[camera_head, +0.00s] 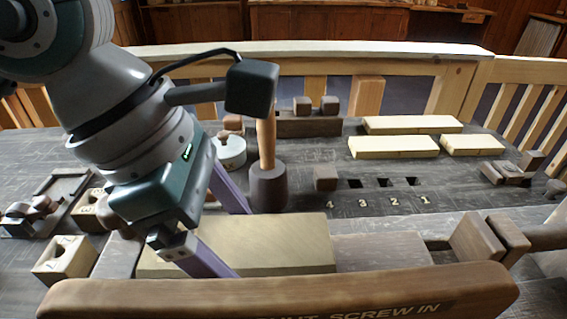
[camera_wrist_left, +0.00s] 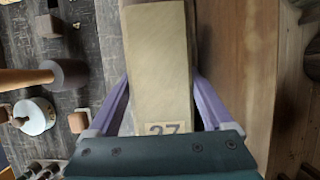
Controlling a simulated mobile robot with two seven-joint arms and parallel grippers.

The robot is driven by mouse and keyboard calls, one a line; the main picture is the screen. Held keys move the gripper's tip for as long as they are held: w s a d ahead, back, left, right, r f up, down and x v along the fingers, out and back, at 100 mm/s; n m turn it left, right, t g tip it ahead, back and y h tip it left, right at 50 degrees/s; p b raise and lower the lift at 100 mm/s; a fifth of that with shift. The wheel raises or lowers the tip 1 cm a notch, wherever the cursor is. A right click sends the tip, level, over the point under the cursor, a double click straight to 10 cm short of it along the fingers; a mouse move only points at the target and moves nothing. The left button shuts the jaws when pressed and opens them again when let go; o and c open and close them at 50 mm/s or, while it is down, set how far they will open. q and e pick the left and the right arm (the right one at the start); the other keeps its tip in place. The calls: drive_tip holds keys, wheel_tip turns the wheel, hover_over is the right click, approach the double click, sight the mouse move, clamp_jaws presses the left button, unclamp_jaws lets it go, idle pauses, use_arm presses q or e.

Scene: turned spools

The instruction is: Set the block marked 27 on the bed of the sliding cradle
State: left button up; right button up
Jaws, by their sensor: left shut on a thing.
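The block marked 27 (camera_head: 275,240) is a long, pale yellow-brown block lying level near the front of the bench. Its number label shows in the left wrist view, where the block (camera_wrist_left: 160,62) runs away from the gripper. My left gripper (camera_head: 232,238) is shut on the block's left part, one purple finger along each long side; the fingers (camera_wrist_left: 160,105) also show in the left wrist view. The sliding cradle's brown bed (camera_head: 380,252) shows at the block's right end, behind the front beam. The block's underside is hidden, so I cannot tell whether it touches the bed.
A front beam (camera_head: 280,295) lettered "SCREW IN" runs before the block. A mallet (camera_head: 268,185) stands just behind it. Pale boards (camera_head: 393,146) lie at the back right. Small blocks (camera_head: 66,258) sit at left. Numbered square holes (camera_head: 382,183) mark the bench.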

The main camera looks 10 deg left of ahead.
idle(0.3)
use_arm(q)
drive_tip(key=o, duration=1.5)
drive_tip(key=shift+r+p, duration=2.8)
drive_tip(key=shift+r, duration=1.2)
